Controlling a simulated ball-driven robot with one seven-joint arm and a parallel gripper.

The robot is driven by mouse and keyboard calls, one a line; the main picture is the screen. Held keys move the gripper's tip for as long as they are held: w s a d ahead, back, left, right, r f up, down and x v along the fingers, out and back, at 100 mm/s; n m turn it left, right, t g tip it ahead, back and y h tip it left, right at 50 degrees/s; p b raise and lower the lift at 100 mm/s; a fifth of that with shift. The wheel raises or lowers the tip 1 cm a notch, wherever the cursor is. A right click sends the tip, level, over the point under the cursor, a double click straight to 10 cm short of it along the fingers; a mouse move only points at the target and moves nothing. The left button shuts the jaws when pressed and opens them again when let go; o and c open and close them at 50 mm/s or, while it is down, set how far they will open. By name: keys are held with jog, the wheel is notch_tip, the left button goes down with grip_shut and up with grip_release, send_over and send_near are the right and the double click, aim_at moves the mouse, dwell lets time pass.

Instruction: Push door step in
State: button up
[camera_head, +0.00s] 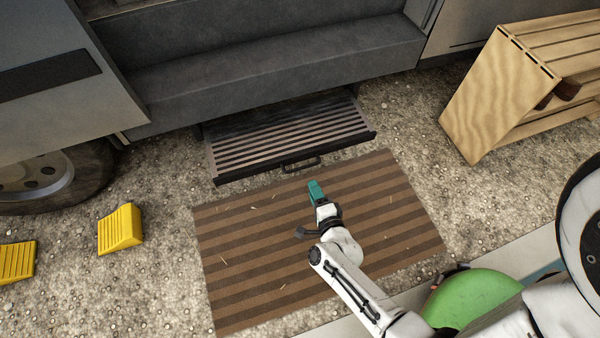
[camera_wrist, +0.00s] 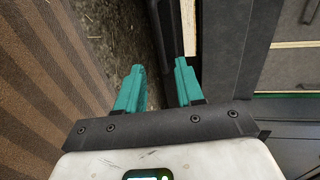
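The door step (camera_head: 290,140) is a striped tread with a black front edge. It is pulled out like a drawer from under the van's sill, with a black handle (camera_head: 301,165) on its front. My gripper (camera_head: 315,185), with teal fingers, is over the mat just in front of the handle, pointing toward the step, and looks apart from it. In the wrist view my gripper (camera_wrist: 160,65) has its two fingers spread, with nothing seen between them. I cannot surely make out the handle in that view.
A brown striped mat (camera_head: 270,260) lies on gravel before the step. Yellow wheel chocks (camera_head: 120,229) and a wheel (camera_head: 50,178) are at left. A wooden crate (camera_head: 497,95) stands at right. The grey van sill (camera_head: 270,65) is above the step.

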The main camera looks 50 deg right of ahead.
jog(key=b+x, duration=0.2)
jog(key=x, duration=0.7)
jog(key=shift+w+d, duration=0.15)
jog(key=shift+c, duration=0.5)
grip_shut()
